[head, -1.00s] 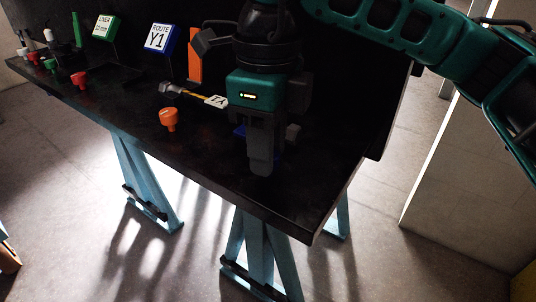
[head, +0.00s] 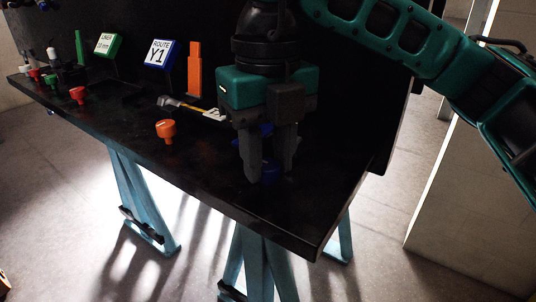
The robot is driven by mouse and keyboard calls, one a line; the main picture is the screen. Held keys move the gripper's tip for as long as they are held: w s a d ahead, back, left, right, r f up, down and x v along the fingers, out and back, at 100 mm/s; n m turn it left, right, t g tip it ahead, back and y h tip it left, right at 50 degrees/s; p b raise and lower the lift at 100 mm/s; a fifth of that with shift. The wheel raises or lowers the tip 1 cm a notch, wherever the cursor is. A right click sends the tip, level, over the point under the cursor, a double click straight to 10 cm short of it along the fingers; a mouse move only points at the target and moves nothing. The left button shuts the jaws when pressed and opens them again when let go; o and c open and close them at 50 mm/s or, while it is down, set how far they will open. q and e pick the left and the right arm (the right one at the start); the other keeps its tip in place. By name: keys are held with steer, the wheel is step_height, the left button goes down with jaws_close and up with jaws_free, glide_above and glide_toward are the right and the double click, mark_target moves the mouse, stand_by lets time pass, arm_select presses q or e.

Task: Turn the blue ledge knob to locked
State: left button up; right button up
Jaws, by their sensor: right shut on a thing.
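My left gripper is not in the head view.
An orange knob (head: 165,130) and a red knob (head: 78,94) stand along the front of the dark bench (head: 215,185).

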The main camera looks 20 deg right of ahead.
mark_target(268, 163)
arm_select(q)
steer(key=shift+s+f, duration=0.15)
arm_select(e)
steer(key=shift+r, duration=0.1)
steer(key=o, duration=1)
steer(key=shift+o, duration=0.2)
arm_select(q)
steer(key=p, duration=0.1)
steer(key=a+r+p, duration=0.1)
steer(key=p, duration=0.1)
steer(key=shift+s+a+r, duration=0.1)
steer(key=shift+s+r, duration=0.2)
arm_select(e)
step_height(268, 163, up, 13)
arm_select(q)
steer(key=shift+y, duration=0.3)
